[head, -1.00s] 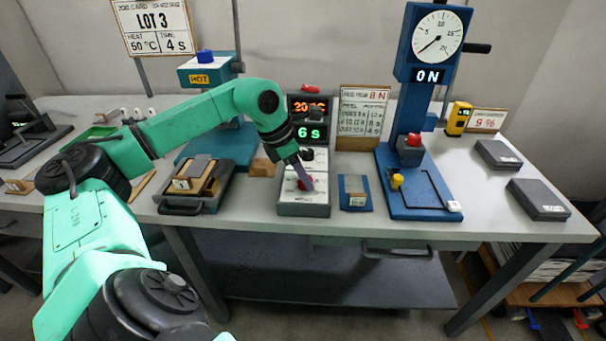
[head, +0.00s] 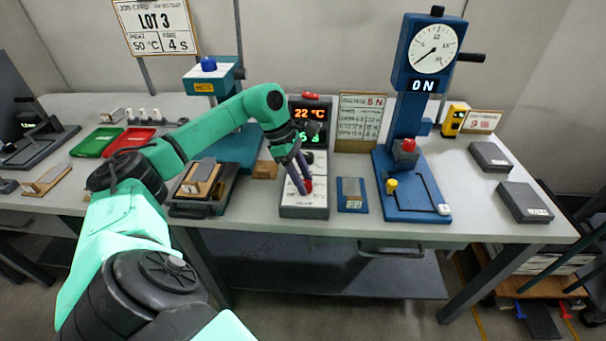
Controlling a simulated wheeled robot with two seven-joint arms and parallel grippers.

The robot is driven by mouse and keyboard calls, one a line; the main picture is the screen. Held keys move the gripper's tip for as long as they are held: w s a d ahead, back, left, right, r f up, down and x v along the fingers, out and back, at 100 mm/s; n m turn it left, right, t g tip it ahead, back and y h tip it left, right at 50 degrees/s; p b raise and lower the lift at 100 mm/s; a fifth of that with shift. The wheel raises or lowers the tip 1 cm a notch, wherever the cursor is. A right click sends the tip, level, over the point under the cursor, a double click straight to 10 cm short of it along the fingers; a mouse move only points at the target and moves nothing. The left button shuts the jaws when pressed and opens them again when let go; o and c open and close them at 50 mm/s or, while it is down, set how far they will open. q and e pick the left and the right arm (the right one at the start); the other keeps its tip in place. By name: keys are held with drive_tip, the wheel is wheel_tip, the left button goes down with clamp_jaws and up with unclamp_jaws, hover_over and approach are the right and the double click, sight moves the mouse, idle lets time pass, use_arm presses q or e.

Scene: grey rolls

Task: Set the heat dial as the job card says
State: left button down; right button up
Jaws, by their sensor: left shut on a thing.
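The job card (head: 157,28) at upper left reads LOT 3, heat 50 °C, time 4 s. The control box (head: 304,207) stands mid-bench, its upper display (head: 307,113) reading 22 °C. The lower green display (head: 305,136) is partly hidden by my wrist and seems to show 6 s. My left gripper (head: 300,180) reaches down over the box's sloped front, its fingers shut at a red knob (head: 308,185). The fingers cover part of the knob, and its pointer cannot be made out. My right gripper is not in view.
A blue press (head: 411,213) with a round gauge stands right of the box, a small blue block (head: 351,195) between. The teal press (head: 238,147) and a dark fixture (head: 188,210) are close on the left. Dark slabs (head: 523,202) lie at right; green (head: 96,142) and red trays lie at left.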

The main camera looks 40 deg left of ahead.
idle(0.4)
use_arm(q)
drive_tip(key=shift+c, duration=2)
unclamp_jaws()
drive_tip(key=p+v, duration=0.1)
drive_tip(key=v, duration=1.3)
drive_tip(key=shift+r+p, duration=0.3)
